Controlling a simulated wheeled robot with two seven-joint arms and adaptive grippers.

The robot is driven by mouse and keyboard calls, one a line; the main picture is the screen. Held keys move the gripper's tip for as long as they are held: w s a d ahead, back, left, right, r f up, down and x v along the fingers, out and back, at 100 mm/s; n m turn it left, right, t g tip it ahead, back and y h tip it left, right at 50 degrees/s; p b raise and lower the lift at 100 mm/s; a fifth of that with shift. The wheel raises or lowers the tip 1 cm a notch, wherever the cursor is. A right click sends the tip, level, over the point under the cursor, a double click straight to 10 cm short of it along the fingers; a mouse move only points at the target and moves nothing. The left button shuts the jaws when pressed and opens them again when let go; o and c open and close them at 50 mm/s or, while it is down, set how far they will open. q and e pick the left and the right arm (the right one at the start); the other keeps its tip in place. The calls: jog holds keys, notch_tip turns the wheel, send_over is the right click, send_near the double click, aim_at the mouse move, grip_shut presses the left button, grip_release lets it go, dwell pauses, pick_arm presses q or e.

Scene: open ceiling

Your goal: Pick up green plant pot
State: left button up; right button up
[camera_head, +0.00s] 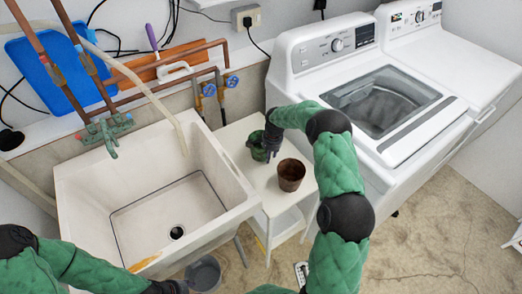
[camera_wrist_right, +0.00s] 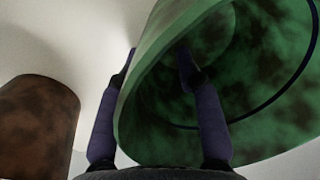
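The green plant pot (camera_head: 256,148) stands on the small white table between the sink and the washer, left of a brown pot (camera_head: 291,175). My right gripper (camera_head: 270,148) is at the green pot's right side in the head view. In the right wrist view the green pot (camera_wrist_right: 265,90) fills the right half, its opening visible. The right gripper's fingers (camera_wrist_right: 157,65) are apart; one is beside the pot's outer wall, the other overlaps its opening. Firm contact cannot be told. My left gripper (camera_head: 168,287) is low at the bottom edge, its fingers not clear.
A deep sink (camera_head: 150,205) stands to the left. A washing machine (camera_head: 340,75) stands to the right. A grey bucket (camera_head: 204,274) is on the floor near my left gripper. Pipes and valves run behind.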

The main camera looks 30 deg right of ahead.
jog(key=shift+r, duration=0.1)
grip_shut()
jog(key=shift+r, duration=0.1)
